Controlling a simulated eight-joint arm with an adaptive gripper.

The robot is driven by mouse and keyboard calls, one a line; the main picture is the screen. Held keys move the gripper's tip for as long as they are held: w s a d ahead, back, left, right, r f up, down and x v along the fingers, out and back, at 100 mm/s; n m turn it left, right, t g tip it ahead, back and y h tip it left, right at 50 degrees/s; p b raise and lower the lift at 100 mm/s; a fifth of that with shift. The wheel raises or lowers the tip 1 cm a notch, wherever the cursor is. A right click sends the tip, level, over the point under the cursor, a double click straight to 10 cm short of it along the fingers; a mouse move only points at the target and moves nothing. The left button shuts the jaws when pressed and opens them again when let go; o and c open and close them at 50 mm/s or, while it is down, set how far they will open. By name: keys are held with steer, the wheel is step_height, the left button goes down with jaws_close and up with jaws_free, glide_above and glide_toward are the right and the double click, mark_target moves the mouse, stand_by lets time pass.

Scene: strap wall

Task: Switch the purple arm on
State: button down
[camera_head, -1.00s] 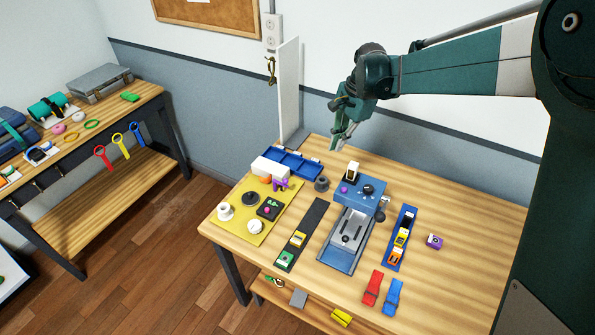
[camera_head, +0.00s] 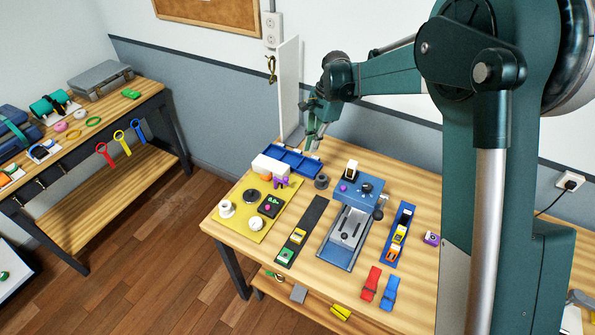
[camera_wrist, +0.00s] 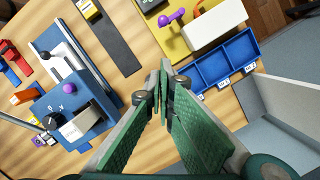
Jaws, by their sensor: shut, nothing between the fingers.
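A small purple arm (camera_head: 281,183) with rounded ends is at the back of the yellow board (camera_head: 243,208), beside a white block (camera_head: 270,165). In the wrist view the purple arm (camera_wrist: 172,17) shows at the top, with the white block (camera_wrist: 218,28) to its right. Its exact setting cannot be told. A purple knob (camera_head: 343,187) also sits on the blue machine (camera_head: 358,195); it shows in the wrist view too (camera_wrist: 70,88). My gripper (camera_head: 312,145) is shut and empty, above the table's back edge near the blue tray, apart from the purple arm.
The blue compartment tray (camera_wrist: 226,63) lies behind the yellow board. A white upright panel (camera_head: 289,90) stands at the table's back left. A dark strip (camera_head: 304,230) lies between board and machine. A purple box (camera_head: 431,238) is at the right. Red and blue clips lie in front.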

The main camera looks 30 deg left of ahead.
steer(key=shift+f, duration=0.15)
steer(key=s+a+f, duration=0.3)
steer(key=s+f, duration=0.2)
steer(key=f, duration=0.5)
steer(key=shift+a+p, duration=0.25)
steer(key=shift+p, duration=0.2)
